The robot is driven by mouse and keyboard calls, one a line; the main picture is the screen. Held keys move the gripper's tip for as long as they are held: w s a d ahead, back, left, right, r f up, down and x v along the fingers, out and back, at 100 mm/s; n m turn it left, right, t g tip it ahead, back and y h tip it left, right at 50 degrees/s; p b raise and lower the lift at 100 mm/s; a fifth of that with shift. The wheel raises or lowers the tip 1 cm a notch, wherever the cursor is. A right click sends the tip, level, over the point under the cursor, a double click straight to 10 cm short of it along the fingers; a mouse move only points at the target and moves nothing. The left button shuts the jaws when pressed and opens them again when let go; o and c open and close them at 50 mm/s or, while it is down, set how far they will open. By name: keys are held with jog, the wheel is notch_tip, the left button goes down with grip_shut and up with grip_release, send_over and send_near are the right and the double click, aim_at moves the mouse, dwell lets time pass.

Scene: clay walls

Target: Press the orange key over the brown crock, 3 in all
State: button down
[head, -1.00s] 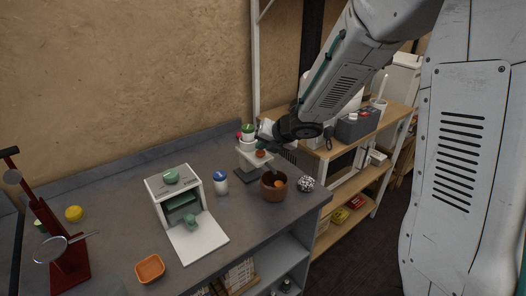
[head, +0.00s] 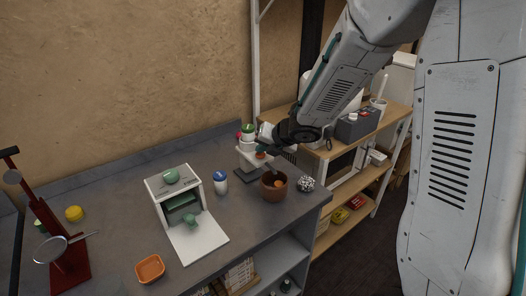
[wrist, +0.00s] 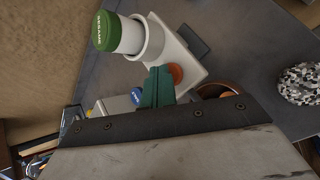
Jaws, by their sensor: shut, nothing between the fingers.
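A white dispenser (head: 247,160) stands on the grey counter and holds a jar with a green lid (wrist: 105,32). Its orange key (wrist: 176,74) is on the white top face in the wrist view; it shows small in the head view (head: 260,155). My gripper (wrist: 158,72) has its teal fingers together and empty, with the tips right beside the key. I cannot tell whether they touch it. The brown crock (head: 273,193) stands in front of the dispenser with something orange inside. In the wrist view the crock (wrist: 207,89) is mostly hidden by my gripper.
A speckled ball (head: 306,184) sits right of the crock. A blue-lidded jar (head: 220,187) and an open white box (head: 172,186) stand to the left. An orange dish (head: 150,269) and a red stand (head: 65,255) are farther left. Bare counter lies in front of the crock.

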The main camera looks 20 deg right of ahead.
aim_at(263, 155)
jog(key=shift+r, duration=1)
jog(key=shift+r, duration=0.1)
jog(key=shift+r, duration=2.35)
dwell(0.6)
